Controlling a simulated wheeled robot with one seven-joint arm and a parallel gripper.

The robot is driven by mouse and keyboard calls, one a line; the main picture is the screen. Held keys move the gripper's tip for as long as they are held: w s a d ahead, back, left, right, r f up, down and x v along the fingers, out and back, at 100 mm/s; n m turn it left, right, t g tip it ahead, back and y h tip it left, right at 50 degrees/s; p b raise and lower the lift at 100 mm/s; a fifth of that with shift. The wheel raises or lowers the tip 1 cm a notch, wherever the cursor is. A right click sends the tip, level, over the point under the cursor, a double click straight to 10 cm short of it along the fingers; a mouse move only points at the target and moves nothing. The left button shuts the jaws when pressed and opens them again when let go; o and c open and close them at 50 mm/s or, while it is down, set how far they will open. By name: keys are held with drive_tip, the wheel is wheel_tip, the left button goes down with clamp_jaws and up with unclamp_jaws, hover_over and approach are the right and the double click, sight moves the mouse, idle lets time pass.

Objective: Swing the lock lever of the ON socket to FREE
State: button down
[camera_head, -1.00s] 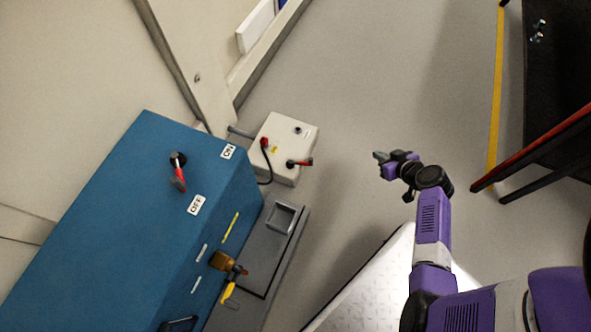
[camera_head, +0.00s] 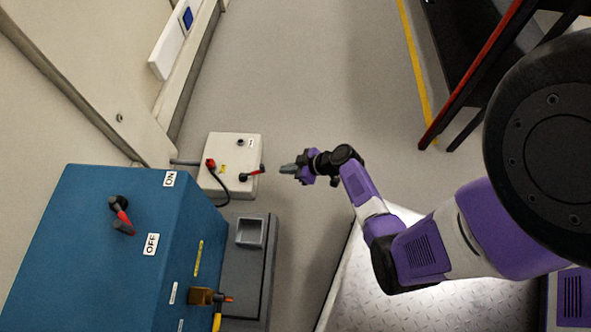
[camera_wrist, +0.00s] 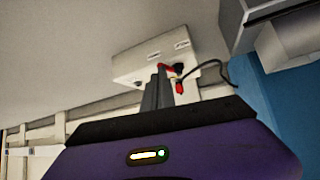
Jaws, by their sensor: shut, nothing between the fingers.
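A white box (camera_head: 232,152) stands beside the blue cabinet, with a lever (camera_head: 254,172) on its face that has a black hub and a red grip. The red grip points right, towards my gripper. My gripper (camera_head: 284,169) is shut and empty, just right of the grip, with a small apparent gap. In the wrist view my shut fingers (camera_wrist: 158,90) point at the white box (camera_wrist: 150,60) and partly cover the lever area; contact cannot be told. Another black and red lever (camera_head: 121,215) sits on the blue cabinet near ON and OFF labels. The box's small labels are unreadable.
A red plug (camera_head: 210,164) with a black cable (camera_head: 224,191) sits left of the box's lever. The blue cabinet (camera_head: 85,260) and a grey step-like unit (camera_head: 262,262) with a recess stand below. The floor (camera_head: 300,80) above and right of the box is clear.

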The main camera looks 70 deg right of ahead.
drive_tip(key=w, duration=0.2)
drive_tip(key=w+f+b, duration=0.1)
drive_tip(key=w, duration=0.2)
drive_tip(key=shift+w+a+f, duration=0.25)
drive_tip(key=shift+w, duration=0.05)
